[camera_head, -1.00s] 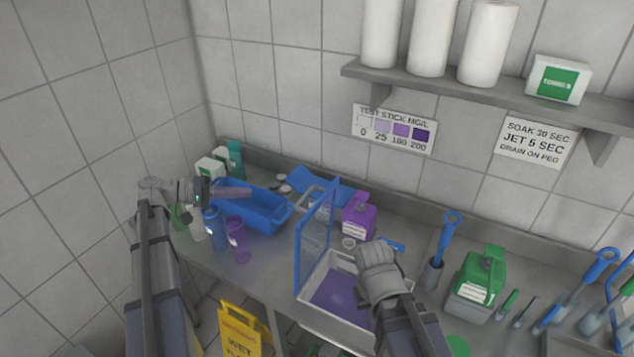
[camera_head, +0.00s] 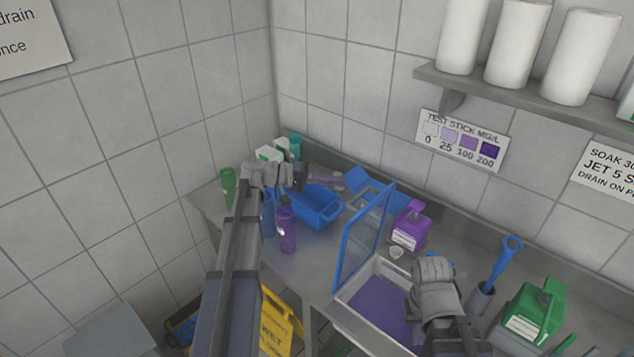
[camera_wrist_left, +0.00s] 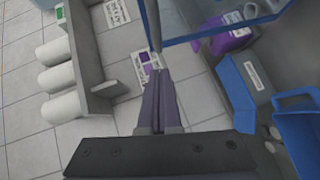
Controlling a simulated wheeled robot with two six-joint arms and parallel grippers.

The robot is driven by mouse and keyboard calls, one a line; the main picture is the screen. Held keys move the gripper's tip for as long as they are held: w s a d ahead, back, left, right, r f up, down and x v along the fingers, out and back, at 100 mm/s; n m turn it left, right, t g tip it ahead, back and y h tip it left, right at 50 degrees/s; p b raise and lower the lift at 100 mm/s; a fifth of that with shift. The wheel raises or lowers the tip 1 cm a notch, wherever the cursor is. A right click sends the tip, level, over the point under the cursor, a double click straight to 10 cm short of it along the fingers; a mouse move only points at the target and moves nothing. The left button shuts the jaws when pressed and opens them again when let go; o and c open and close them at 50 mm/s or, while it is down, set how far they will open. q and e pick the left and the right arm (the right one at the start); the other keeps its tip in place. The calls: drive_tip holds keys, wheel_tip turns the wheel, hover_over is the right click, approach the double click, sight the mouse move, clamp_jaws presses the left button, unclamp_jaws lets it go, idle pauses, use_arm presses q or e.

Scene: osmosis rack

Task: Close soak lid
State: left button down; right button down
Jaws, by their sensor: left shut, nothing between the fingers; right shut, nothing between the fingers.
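The soak lid (camera_head: 365,237) is a clear panel in a blue frame. It stands raised at the left side of the white soak tub (camera_head: 347,300), which holds purple liquid (camera_head: 380,308). Part of the blue frame also crosses the top of the left wrist view (camera_wrist_left: 245,25). My left gripper (camera_head: 332,181) is shut and empty above the blue bin, left of the lid and apart from it. Its closed fingers show in the left wrist view (camera_wrist_left: 157,75). My right gripper (camera_head: 435,285) is over the tub's right side, shut; its fingertips are hidden behind its wrist.
A purple jug (camera_head: 410,228) stands behind the tub. A blue bin (camera_head: 318,208) and a purple bottle (camera_head: 287,228) are left of the lid. A green jug (camera_head: 535,312) and a brush holder (camera_head: 480,298) are at right. A yellow sign (camera_head: 280,325) stands on the floor.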

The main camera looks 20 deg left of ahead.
use_arm(q)
drive_tip(key=shift+s+d+f+b, duration=0.1)
drive_tip(key=shift+s+d+f, duration=0.1)
drive_tip(key=shift+d, duration=0.35)
drive_tip(key=shift+s+d+f+b, duration=0.15)
drive_tip(key=shift+s+d, duration=0.1)
drive_tip(key=shift+d, duration=0.35)
drive_tip(key=shift+s+d+f+b, duration=0.1)
drive_tip(key=shift+s+d+f, duration=0.1)
drive_tip(key=shift+d, duration=0.35)
